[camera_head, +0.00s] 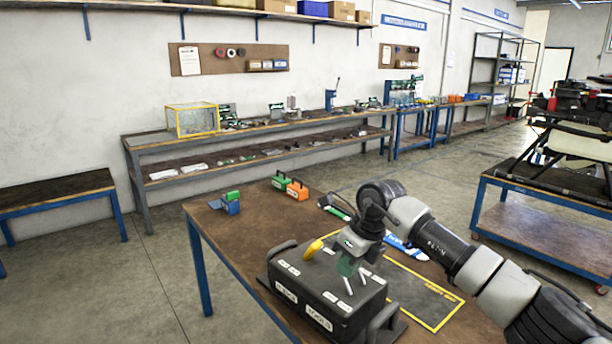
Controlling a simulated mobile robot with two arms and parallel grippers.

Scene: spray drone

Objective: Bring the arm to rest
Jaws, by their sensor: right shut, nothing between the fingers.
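My right arm comes in from the lower right and reaches over the brown-topped workbench (255,238). My right gripper (350,266) points down over the lid of a black case (292,277) with white labels. It is shut with nothing held. I cannot tell whether its tips touch the lid. Part of the case is hidden behind the gripper. My left gripper is not in view.
A yellow-outlined dark mat (432,302) lies right of the case. A yellow object (314,249) is close to the gripper. Orange (297,190) and green (280,181) items and a blue-green device (231,203) stand at the bench's far end. A cart (540,197) stands right.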

